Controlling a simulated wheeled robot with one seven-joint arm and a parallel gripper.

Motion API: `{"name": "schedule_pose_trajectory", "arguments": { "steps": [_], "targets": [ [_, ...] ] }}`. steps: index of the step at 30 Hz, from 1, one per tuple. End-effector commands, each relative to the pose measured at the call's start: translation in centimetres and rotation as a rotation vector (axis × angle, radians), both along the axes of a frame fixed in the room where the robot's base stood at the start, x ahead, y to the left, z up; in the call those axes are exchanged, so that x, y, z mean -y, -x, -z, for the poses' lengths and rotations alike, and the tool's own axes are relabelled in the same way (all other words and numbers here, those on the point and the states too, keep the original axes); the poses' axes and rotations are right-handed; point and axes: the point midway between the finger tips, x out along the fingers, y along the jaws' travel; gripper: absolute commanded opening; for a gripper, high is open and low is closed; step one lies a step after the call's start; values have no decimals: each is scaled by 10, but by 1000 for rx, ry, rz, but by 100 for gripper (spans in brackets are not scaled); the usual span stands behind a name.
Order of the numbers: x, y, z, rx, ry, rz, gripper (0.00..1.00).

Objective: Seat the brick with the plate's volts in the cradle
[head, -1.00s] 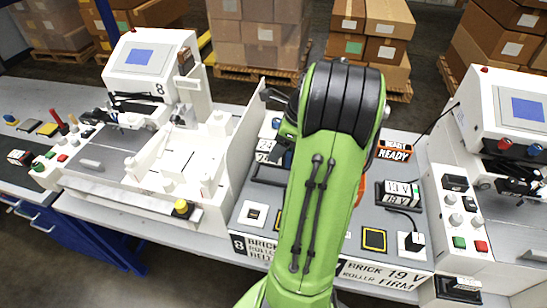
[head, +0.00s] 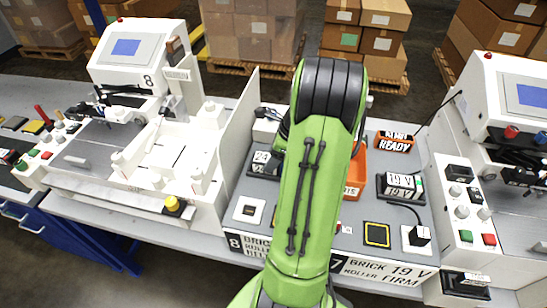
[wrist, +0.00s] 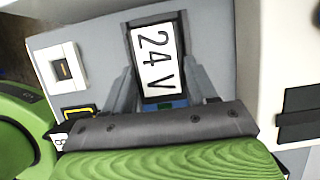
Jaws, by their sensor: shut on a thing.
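In the wrist view my gripper (wrist: 159,72) has its two grey fingers on either side of a black brick with a white "24 V" label (wrist: 156,58). In the head view my green arm hides the gripper. The 24 V brick (head: 262,164) shows partly there, just left of my arm on the grey panel. I cannot tell whether it rests in a cradle. The plate by the 8 (head: 250,244) reads "BRICK" and "ROLLER"; my arm hides its volts. A 19 V brick (head: 402,187) sits on the right, with a cable.
A white upright wall (head: 238,125) borders the panel's left side, beside plotter 8 (head: 135,65).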

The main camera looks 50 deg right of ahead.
Motion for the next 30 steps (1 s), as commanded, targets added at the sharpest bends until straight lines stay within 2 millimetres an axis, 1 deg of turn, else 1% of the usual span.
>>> {"name": "schedule_pose_trajectory", "arguments": {
  "steps": [4,5,9,17,20,23,27,30],
  "targets": [
    [0,0,2,0,0,-1,14],
    [0,0,2,0,-1,0,62],
    [0,0,2,0,-1,0,83],
    [0,0,1,0,0,0,83],
    [2,2,-8,2,2,2,83],
    [5,10,-30,2,4,3,83],
    [12,24,-68,1,6,5,83],
    [15,33,-91,1,4,3,83]
  ]
}}
